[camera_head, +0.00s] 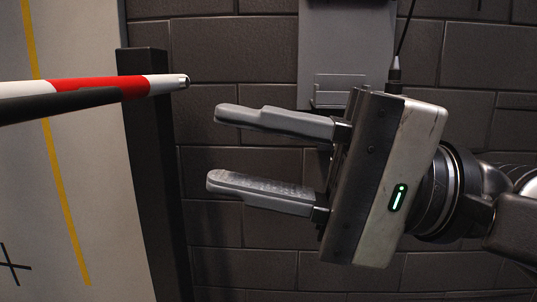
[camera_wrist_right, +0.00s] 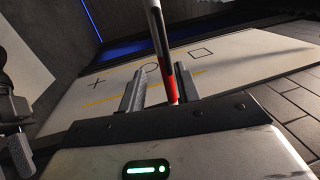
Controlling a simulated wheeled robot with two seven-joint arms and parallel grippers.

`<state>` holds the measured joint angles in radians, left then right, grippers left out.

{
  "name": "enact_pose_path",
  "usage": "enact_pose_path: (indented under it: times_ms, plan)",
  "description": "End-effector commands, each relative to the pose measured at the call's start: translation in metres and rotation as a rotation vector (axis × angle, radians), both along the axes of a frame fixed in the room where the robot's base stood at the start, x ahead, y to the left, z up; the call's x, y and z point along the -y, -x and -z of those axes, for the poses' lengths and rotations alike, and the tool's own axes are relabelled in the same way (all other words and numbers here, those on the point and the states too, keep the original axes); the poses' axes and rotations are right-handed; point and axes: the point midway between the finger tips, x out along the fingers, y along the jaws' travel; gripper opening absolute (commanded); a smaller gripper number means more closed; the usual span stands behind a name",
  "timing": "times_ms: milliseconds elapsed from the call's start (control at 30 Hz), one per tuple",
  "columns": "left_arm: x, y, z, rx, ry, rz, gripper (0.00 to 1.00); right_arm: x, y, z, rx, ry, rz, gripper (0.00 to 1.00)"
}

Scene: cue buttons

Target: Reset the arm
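My right gripper (camera_head: 213,148) reaches in from the right in the head view. Its two grey fingers are apart and nothing is between them. In the right wrist view the gripper's fingers (camera_wrist_right: 160,80) also stand apart. A rod with white, red and black sections (camera_head: 120,87) comes in from the left in the head view. Its tip ends short of my right fingers in the picture. In the right wrist view the rod (camera_wrist_right: 161,40) runs down the middle, between the fingers in the picture; its depth there is unclear.
A white board (camera_head: 85,170) with a yellow line and a cross is at the left, edged by a dark post (camera_head: 155,180). In the right wrist view the board (camera_wrist_right: 240,65) also shows a circle and a square. A grey fixture (camera_head: 345,45) is on the dark block wall behind.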

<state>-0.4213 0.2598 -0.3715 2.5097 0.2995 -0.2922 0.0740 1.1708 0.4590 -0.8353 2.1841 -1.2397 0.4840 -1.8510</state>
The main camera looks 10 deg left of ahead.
Motion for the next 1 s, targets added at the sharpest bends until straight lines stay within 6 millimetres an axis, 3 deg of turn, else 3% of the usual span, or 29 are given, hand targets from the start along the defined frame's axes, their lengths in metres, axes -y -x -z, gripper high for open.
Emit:
enact_pose_path:
  times_ms: [433,567,667,833,1000]
  plan:
    - [0.0,-0.001,-0.004,0.024,-0.007,0.001,0.36,0.009,-0.001,0.002,-0.001,0.0,-0.001,0.33]
    - [0.0,-0.001,-0.005,0.026,-0.007,0.001,0.36,0.012,0.001,0.004,-0.143,-0.028,-0.044,0.33]
    - [0.0,-0.001,-0.005,0.026,-0.007,0.002,0.36,0.022,0.002,0.006,-0.481,-0.094,-0.153,0.33]
    - [0.001,-0.001,-0.005,0.026,-0.007,0.002,0.36,0.056,-0.016,0.017,-1.365,-0.277,-0.495,0.33]
    - [0.001,-0.001,-0.005,0.025,-0.007,0.002,0.36,0.096,-0.054,0.06,-2.216,-0.508,-0.974,0.33]
